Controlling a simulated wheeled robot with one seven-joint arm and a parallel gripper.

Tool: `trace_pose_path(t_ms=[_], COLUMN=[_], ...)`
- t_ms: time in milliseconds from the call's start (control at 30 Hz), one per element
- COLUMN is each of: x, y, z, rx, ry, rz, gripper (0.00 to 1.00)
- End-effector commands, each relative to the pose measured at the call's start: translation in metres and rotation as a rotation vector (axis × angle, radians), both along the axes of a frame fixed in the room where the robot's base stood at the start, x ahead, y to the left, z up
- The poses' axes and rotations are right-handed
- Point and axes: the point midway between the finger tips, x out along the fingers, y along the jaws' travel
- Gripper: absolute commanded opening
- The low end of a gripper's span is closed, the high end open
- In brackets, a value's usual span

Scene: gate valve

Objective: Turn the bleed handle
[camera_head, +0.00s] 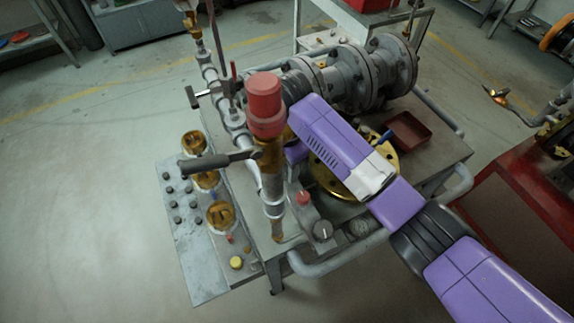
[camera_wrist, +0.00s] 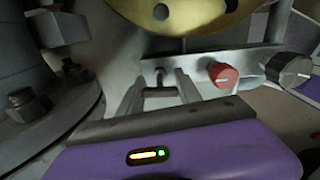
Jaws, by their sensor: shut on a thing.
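In the wrist view my gripper (camera_wrist: 160,84) has its two grey fingers a little apart, around a small grey bar-like handle (camera_wrist: 159,93). It seems to be the bleed handle, left of a red knob (camera_wrist: 222,75); its far end is partly hidden. In the head view my purple wrist reaches in from the lower right toward the pipework. The fingers and the held handle are hidden there behind my wrist and the red-capped pipe (camera_head: 265,105).
A dark lever (camera_head: 218,160) sticks out left from the upright pipe. A large flanged valve body (camera_head: 355,75) is behind. A brass wheel (camera_head: 336,180) and red tray (camera_head: 410,132) are close to my wrist. Floor at left is clear.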

Motion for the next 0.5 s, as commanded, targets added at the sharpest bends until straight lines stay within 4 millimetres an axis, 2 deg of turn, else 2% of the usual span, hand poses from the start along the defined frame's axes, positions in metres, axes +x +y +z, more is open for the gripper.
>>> trace_pose_path(t_ms=[333,367,433,500], x=[-0.0001,-0.0001,0.0000,0.0000], y=[0.0005,0.0005,0.0004,0.0004], z=[0.0006,0.0006,0.0005,0.0004], rx=[0.001,0.001,0.001,0.001], ry=[0.000,0.000,0.000,0.000], rz=[0.002,0.002,0.002,0.001], gripper=[0.01,0.47,0.61,0.63])
